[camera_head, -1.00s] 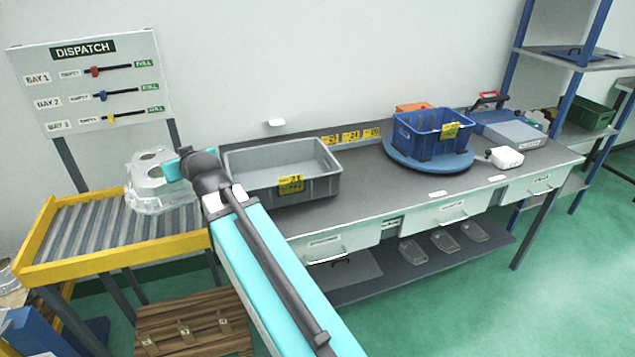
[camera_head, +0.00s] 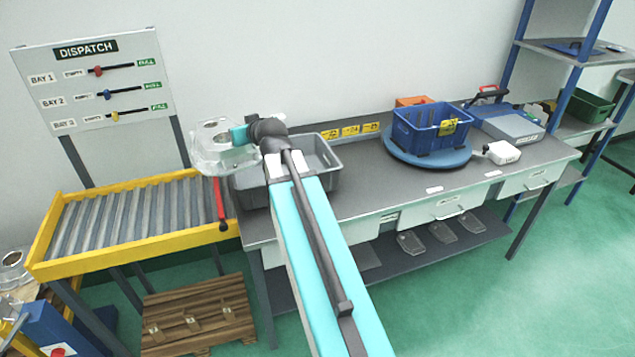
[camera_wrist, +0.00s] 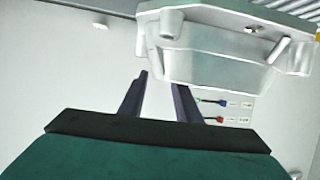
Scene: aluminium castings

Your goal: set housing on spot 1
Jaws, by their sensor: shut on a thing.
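The housing (camera_head: 210,150) is a silver aluminium casting with a round opening in its top. My gripper (camera_head: 238,135) is shut on it and holds it up in the air, in front of the wall between the roller conveyor and the grey bin. In the wrist view the housing (camera_wrist: 215,62) lies across the far ends of the two dark fingers (camera_wrist: 158,95); the exact contact is hard to see. A wooden pallet (camera_head: 200,290) on the floor at lower left carries several small tags. Their numbers are too small to read surely, so I cannot tell which is spot 1.
The yellow-framed roller conveyor (camera_head: 150,245) is empty, with a red bar (camera_head: 220,205) at its right end. The grey bin (camera_head: 325,180) stands on the workbench (camera_head: 375,195), partly behind my arm. A blue crate (camera_head: 425,130) sits on a round turntable (camera_head: 400,158). Another casting (camera_head: 12,262) shows at far left.

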